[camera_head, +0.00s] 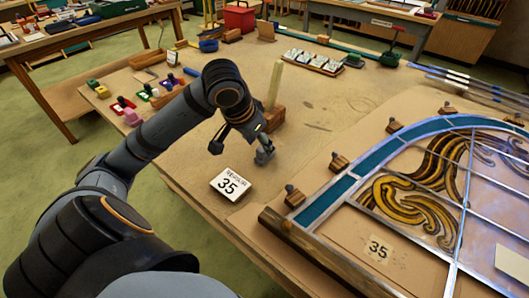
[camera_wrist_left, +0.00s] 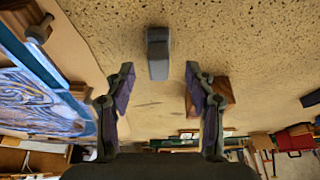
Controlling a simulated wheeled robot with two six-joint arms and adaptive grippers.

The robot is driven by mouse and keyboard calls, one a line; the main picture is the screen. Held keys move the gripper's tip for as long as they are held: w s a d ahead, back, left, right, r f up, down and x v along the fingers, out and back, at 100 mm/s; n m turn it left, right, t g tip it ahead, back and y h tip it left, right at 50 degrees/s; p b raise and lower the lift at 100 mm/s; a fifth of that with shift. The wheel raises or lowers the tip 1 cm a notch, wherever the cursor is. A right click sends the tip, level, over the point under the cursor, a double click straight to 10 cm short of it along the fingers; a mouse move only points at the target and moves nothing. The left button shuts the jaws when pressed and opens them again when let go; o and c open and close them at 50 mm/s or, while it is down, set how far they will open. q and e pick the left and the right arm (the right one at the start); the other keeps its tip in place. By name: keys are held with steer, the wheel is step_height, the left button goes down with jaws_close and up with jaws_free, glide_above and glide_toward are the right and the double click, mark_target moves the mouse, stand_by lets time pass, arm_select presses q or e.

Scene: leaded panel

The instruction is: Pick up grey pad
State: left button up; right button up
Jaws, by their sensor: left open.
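The grey pad (camera_wrist_left: 158,53) is a small grey block on the tabletop. In the left wrist view it lies ahead of and between the open fingers, apart from both. In the head view a small grey piece (camera_head: 265,153), which looks like the pad, shows on the table beside the finger tips, partly covered by the gripper. My left gripper (camera_head: 239,144) is open and empty above the bench; its two fingers also show in the left wrist view (camera_wrist_left: 160,85). My right gripper is in neither view.
A wooden block with a pale upright strip (camera_head: 273,85) stands close behind the left gripper. A white card marked 35 (camera_head: 232,184) lies in front. The leaded panel (camera_head: 335,190) with wooden blocks fills the right. Small coloured items (camera_head: 123,104) sit at the left edge.

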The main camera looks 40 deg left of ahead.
arm_select(q)
steer(key=x, duration=0.4)
steer(key=shift+w+d+f, duration=0.1)
steer(key=shift+w+f, duration=0.1)
steer(key=shift+f, duration=0.05)
jaws_close()
